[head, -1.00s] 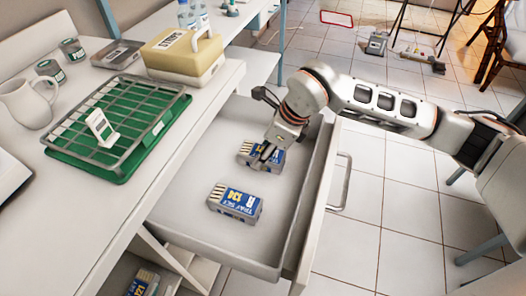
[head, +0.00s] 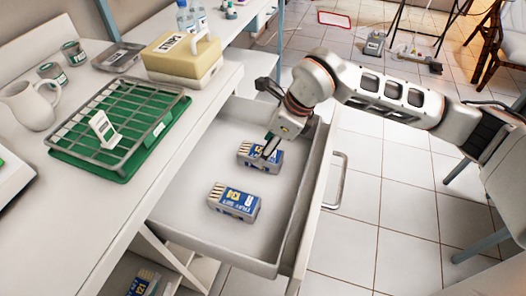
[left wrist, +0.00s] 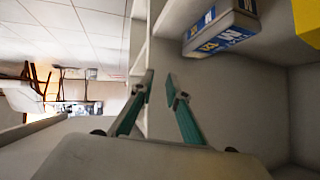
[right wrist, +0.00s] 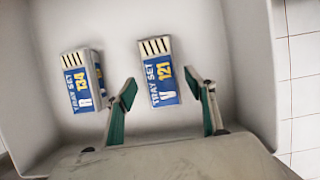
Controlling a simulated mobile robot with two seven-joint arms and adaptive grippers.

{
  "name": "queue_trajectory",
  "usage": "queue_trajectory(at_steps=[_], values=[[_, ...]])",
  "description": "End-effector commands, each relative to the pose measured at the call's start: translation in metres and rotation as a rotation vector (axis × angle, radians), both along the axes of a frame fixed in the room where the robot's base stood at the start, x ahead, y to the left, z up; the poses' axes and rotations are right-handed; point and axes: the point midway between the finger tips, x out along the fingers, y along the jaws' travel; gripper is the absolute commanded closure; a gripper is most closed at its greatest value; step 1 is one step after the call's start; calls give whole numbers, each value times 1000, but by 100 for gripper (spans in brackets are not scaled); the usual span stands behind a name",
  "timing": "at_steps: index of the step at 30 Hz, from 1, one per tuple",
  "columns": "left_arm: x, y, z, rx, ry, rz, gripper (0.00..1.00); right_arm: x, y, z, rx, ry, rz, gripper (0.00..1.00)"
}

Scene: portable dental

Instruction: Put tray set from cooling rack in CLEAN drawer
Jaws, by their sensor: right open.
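Two blue-labelled grey tray sets lie in the open white drawer (head: 190,215). The nearer tray set (head: 234,201) is marked R and also shows in the right wrist view (right wrist: 82,82). The farther tray set (head: 260,157), marked V, also shows in the right wrist view (right wrist: 159,72). My right gripper (head: 270,146) is open just above the farther tray set, its fingers (right wrist: 160,92) apart and empty. The wire cooling rack (head: 122,118), on a green tray, holds only a white label card (head: 104,130). My left gripper (left wrist: 160,88) is open and empty, below a shelf with another tray set (left wrist: 222,30).
A lower cubby holds a blue-labelled tray set (head: 143,283). On the counter are a white mug (head: 30,106), small tins (head: 73,53), a grey case (head: 118,57) and a cream box (head: 183,60). The drawer handle (head: 341,180) faces open floor.

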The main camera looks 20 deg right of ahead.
Motion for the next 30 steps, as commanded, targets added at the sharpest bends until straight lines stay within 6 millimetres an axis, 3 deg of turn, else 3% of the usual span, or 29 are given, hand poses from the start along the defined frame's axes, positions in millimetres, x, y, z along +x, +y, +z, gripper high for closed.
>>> queue_trajectory(at_steps=[1,3,12,30], values=[[5,1,8,0,-13,2,85,0,-5,19,-1,-13,-1,46],[5,2,7,3,-13,5,85,-4,-9,33,-1,-13,-1,46],[-1,8,-1,10,11,21,85,-15,-24,74,-1,-6,0,46],[-11,8,-8,15,32,16,85,-18,-27,80,0,-2,1,46]])
